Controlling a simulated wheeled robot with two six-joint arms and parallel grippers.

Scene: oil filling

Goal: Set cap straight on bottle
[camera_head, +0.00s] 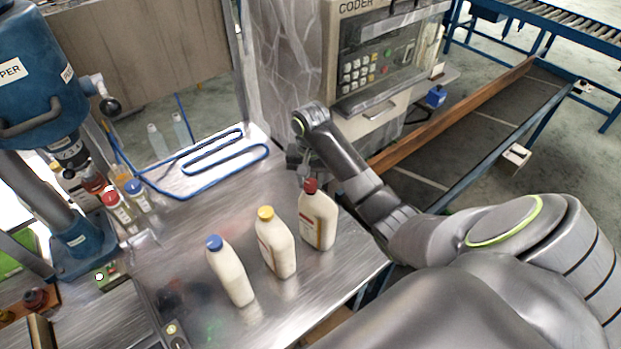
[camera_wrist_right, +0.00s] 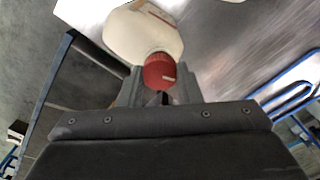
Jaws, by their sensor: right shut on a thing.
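A white bottle (camera_head: 317,221) with a red cap (camera_head: 311,185) stands upright on the metal table, rightmost of three bottles. My right gripper (camera_head: 305,172) is at the red cap from behind. In the right wrist view, the red cap (camera_wrist_right: 159,70) sits between the fingers of my right gripper (camera_wrist_right: 160,88), shut on it, with the bottle (camera_wrist_right: 142,32) just beyond. The cap is at the bottle's mouth. Whether it sits quite straight or is fully seated is hard to tell. My left gripper is not in view.
A yellow-capped bottle (camera_head: 275,245) and a blue-capped bottle (camera_head: 230,272) stand to the left on the table (camera_head: 180,240). Small bottles (camera_head: 117,205) and a blue machine (camera_head: 40,100) are at far left. Blue rails (camera_head: 215,165) lie behind; a coder machine (camera_head: 375,65) stands at the back.

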